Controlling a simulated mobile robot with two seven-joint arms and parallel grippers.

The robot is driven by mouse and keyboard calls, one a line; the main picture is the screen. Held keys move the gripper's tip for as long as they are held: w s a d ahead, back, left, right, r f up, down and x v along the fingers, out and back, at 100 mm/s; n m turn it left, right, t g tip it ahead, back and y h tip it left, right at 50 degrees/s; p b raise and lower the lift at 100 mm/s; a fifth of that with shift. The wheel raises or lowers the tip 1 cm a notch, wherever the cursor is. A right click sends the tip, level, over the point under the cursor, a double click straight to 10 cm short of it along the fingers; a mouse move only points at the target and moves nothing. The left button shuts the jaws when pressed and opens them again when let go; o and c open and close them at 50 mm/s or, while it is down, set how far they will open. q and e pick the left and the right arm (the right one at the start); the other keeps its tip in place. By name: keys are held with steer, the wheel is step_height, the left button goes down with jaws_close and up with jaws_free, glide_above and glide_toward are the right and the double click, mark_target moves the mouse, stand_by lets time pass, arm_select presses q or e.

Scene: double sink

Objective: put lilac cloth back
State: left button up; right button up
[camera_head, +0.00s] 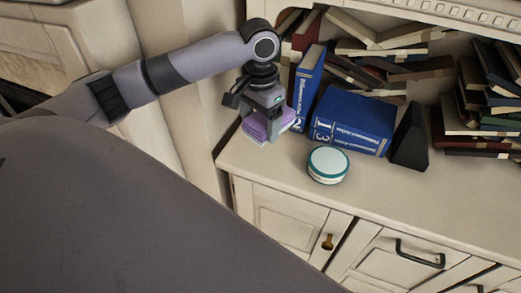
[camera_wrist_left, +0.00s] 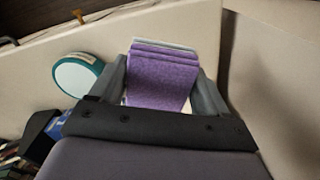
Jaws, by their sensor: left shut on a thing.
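The lilac cloth (camera_head: 262,127) looks like a folded stack, purple with a paler layer at its edge. My left gripper (camera_head: 264,122) is shut on it at the left end of the cabinet top, beside the blue books. In the left wrist view the cloth (camera_wrist_left: 163,78) sits between the two fingers of my left gripper (camera_wrist_left: 165,85). I cannot tell whether the cloth touches the cabinet top. My right gripper is not in view.
A round white and teal tin (camera_head: 328,165) stands on the cabinet top (camera_head: 400,190), right of the cloth. Blue books (camera_head: 352,122), a black wedge (camera_head: 410,140) and book piles (camera_head: 485,100) stand behind. The front strip at right is clear.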

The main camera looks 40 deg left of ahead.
mark_target(260, 159)
arm_select(q)
step_height(260, 159, down, 9)
steer(key=shift+f, duration=0.15)
stand_by(0.4)
steer(key=o, duration=1)
step_height(260, 159, up, 12)
steer(key=shift+r, duration=0.1)
